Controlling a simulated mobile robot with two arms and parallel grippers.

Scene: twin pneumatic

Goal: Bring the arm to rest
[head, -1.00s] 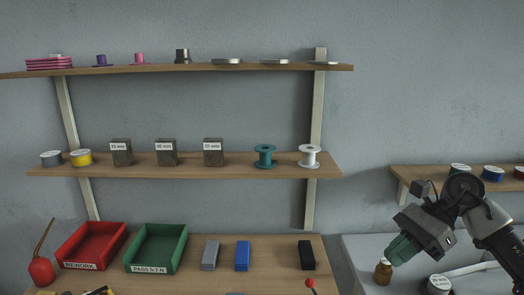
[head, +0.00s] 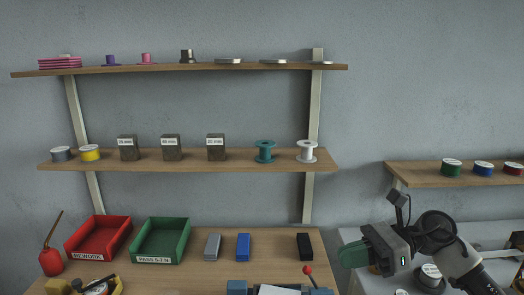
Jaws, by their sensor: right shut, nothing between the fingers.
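My right arm comes in from the lower right in the head view. Its gripper (head: 352,254) has green fingers pointing left, shut with nothing between them. It is over the grey surface to the right of the wooden bench (head: 205,276), apart from the black block (head: 305,246). My left gripper is not in view.
A red REWORK bin (head: 98,238) and a green PASS bin (head: 160,240) stand on the bench, with grey and blue blocks (head: 243,247) beside them. A red-knobbed lever (head: 308,270) stands at the front. Wall shelves (head: 190,160) hold spools; a right shelf (head: 455,176) is above my arm.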

